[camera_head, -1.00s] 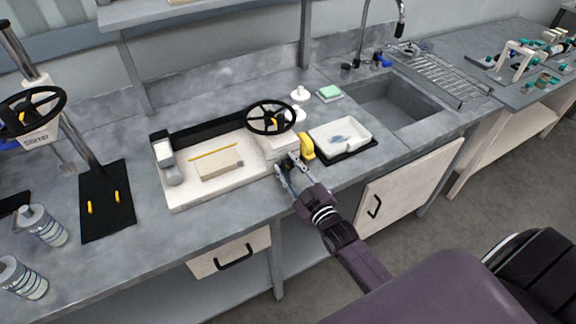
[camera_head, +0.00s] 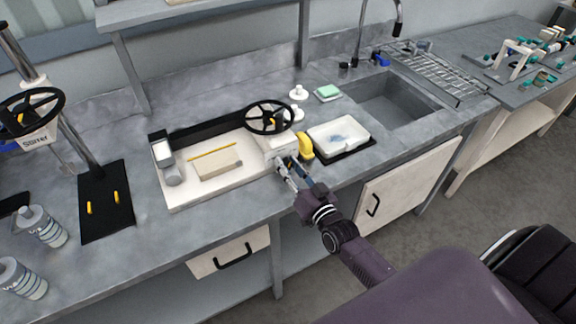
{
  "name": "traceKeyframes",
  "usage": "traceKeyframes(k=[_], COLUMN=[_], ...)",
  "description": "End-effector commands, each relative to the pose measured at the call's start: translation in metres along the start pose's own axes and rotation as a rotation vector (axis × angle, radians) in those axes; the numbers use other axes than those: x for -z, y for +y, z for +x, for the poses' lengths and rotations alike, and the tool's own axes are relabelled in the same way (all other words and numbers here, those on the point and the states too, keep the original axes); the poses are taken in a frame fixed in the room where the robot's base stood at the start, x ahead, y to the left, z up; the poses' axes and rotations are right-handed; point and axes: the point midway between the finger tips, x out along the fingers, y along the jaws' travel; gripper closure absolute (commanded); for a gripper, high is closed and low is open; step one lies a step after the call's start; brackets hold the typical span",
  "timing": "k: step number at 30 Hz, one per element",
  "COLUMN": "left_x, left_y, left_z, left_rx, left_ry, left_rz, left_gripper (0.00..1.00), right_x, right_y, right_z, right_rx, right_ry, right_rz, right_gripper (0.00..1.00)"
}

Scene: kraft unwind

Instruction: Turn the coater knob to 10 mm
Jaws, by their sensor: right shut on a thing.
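The coater (camera_head: 225,185) is a white flat bed with a black strip along its back, standing on the grey bench. A black handwheel (camera_head: 269,118) sits above its right end block (camera_head: 282,146). My right gripper (camera_head: 286,166) is at the front of that end block, its fingers closed around the coater knob. The fingers mostly hide the knob, and I cannot read its scale. A yellow part (camera_head: 305,146) is just right of the fingers. My left gripper is not in view.
A white tray (camera_head: 365,138) on a black mat is close to the right of the coater. A sink (camera_head: 395,104) lies beyond it. A stirrer stand (camera_head: 108,215) and bottles (camera_head: 42,226) are on the left. Bare bench lies in front of the coater.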

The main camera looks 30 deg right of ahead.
Motion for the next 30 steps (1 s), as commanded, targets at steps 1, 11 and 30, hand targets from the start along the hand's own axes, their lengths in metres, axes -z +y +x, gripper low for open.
traceKeyframes(k=[1,11,30], left_x=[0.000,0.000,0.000], left_y=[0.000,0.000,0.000], left_z=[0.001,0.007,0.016], left_rx=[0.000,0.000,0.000], left_ry=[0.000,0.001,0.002], left_rz=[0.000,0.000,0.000], left_gripper=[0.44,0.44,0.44], right_x=[0.000,0.000,0.000], right_y=[0.000,0.002,0.003], right_z=[0.001,0.001,0.001], right_rx=[0.002,0.002,0.002], right_ry=[0.001,0.002,0.002], right_rz=[0.043,0.347,0.670], right_gripper=[0.96,0.96,0.96])
